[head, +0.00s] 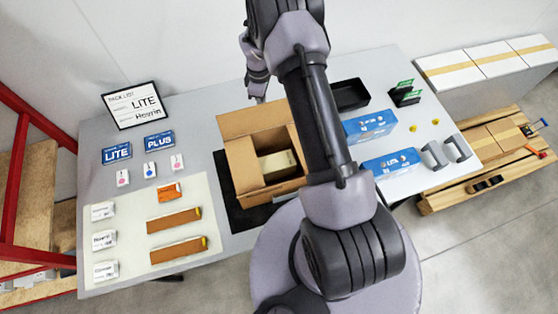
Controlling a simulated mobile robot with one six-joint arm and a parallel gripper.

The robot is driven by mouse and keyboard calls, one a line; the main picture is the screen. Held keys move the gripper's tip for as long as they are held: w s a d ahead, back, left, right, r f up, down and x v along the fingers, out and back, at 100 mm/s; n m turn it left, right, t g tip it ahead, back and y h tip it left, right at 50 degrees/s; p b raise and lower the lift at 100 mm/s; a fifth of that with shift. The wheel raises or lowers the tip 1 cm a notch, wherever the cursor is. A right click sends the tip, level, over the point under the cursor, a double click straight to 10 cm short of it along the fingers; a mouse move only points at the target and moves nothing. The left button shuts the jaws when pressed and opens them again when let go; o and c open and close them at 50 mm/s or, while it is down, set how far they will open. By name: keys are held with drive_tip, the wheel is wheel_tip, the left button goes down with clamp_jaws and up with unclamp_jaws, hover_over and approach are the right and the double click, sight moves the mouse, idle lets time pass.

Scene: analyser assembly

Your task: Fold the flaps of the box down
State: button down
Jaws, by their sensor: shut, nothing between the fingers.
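The brown cardboard box (235,160) stands open on a dark mat (240,218) in the middle of the table. A beige block-shaped item (277,165) lies inside it. The box's back flap (250,118) and left flap stand out from the rim, and the front edge shows. Its right side is partly hidden behind my arm. My gripper (258,100) is behind the box, just past its back flap, pointing down. It is shut and holds nothing; its fingertips are small here, and I cannot tell whether they touch the flap.
A black tray (350,95), green-topped holders (405,92) and blue-white boxes (370,125) stand right of my arm. A framed pack list (133,105), LITE and PLUS cards and a pale mat (190,190) with brown bars lie left. A pallet (480,175) stands right of the table.

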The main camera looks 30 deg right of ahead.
sight(265, 114)
idle(0.4)
drive_tip(key=s, duration=0.1)
drive_tip(key=s+r, duration=0.1)
drive_tip(key=s+p, duration=0.1)
drive_tip(key=s, duration=0.1)
drive_tip(key=shift+a+r, duration=0.3)
drive_tip(key=shift+a, duration=0.1)
drive_tip(key=s+f+b, duration=0.1)
drive_tip(key=s+b, duration=0.1)
drive_tip(key=s, duration=0.1)
drive_tip(key=s+a+f+b, duration=0.1)
drive_tip(key=s+f, duration=0.1)
drive_tip(key=s, duration=0.1)
drive_tip(key=s+a+f+b, duration=0.1)
drive_tip(key=s+f+b, duration=0.1)
drive_tip(key=s, duration=0.1)
drive_tip(key=shift+s+f+b, duration=0.1)
drive_tip(key=shift+b, duration=0.25)
drive_tip(key=shift+r, duration=0.2)
drive_tip(key=shift+f, duration=0.25)
